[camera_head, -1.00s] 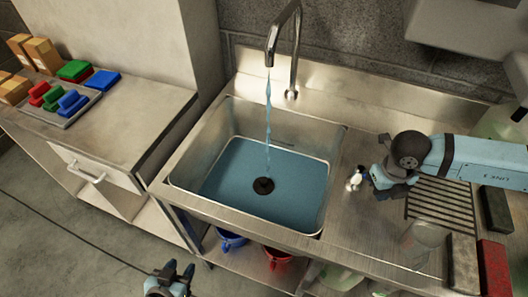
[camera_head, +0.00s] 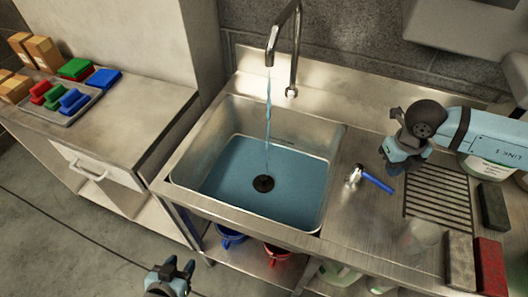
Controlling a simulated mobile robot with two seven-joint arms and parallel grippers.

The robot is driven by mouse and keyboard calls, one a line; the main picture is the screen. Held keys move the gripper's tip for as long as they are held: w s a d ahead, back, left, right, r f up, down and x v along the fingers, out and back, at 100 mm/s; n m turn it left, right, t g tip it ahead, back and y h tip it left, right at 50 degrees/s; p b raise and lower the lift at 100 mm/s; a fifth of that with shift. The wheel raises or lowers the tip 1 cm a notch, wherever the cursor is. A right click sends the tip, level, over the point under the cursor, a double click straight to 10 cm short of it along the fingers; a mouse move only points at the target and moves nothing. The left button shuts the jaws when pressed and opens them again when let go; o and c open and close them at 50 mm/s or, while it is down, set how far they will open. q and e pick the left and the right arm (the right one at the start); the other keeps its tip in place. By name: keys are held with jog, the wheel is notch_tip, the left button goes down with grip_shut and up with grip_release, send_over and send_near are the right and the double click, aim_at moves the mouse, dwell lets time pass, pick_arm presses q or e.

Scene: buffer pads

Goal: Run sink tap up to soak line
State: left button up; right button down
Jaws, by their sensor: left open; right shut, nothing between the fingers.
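The metal sink (camera_head: 182,150) holds blue-tinted water (camera_head: 230,178), with a dark round drain (camera_head: 263,184) showing through it. The curved tap (camera_head: 283,30) runs a stream (camera_head: 268,110) into the basin. A tap lever with a blue handle (camera_head: 377,181) sits on the counter right of the basin. My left gripper (camera_head: 172,272) is open, low in front of the sink.
A side counter (camera_head: 130,125) at left bears a tray of coloured pads (camera_head: 62,105). Blue and red buckets (camera_head: 277,255) stand below the sink.

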jog(key=shift+w+d, duration=0.9)
jog(key=shift+d, duration=0.1)
notch_tip(320, 180, down, 5)
jog(key=b, duration=0.4)
jog(key=shift+f+b, duration=0.15)
jog(key=shift+b, duration=0.15)
dwell(6.1)
